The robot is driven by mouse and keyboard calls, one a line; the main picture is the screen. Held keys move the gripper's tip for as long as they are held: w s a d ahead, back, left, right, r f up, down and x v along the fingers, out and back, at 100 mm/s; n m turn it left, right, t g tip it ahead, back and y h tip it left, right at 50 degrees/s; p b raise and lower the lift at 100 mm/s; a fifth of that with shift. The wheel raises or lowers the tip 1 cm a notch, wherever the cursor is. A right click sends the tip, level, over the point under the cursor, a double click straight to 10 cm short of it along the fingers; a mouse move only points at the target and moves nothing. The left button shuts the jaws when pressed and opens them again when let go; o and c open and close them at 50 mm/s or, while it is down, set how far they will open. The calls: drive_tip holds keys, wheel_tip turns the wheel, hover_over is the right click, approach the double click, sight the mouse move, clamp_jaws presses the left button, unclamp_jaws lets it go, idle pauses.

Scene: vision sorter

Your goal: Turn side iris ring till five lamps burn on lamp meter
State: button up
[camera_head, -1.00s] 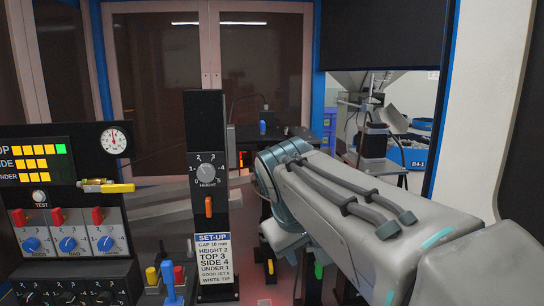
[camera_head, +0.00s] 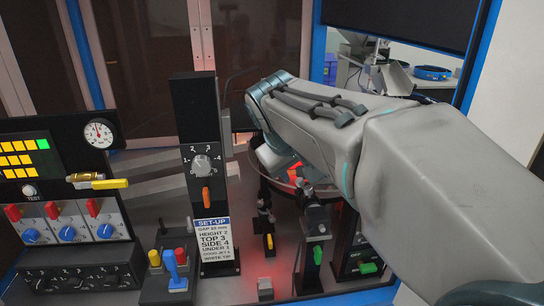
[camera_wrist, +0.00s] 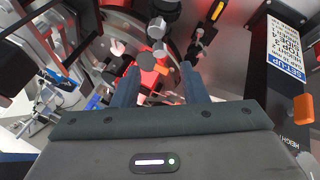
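The lamp meter (camera_head: 22,160) is the black display at the left edge of the head view, cut off by the frame. Its top row shows yellow lamps ending in a green one. The middle and lower rows show several yellow lamps. A dark camera-like unit on a post (camera_head: 316,215) stands right of centre in the head view. I cannot tell for sure which part is the side iris ring. In the wrist view my gripper (camera_wrist: 158,80) has its fingers apart, with nothing held between them. Dark cylindrical units (camera_wrist: 163,10) lie beyond the fingertips. My arm hides the gripper in the head view.
A black height column (camera_head: 198,130) with a dial and set-up card (camera_head: 212,230) stands left of my arm. A smaller post (camera_head: 265,220) stands beside it. Levers, knobs and a yellow valve (camera_head: 98,181) crowd the left. Red-lit glass and metal lie below my gripper.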

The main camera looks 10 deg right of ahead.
sight(299, 180)
drive_tip(key=x, duration=0.6)
drive_tip(key=shift+w+f+p, duration=0.1)
drive_tip(key=shift+f+p, duration=0.1)
drive_tip(key=shift+p, duration=0.1)
clamp_jaws()
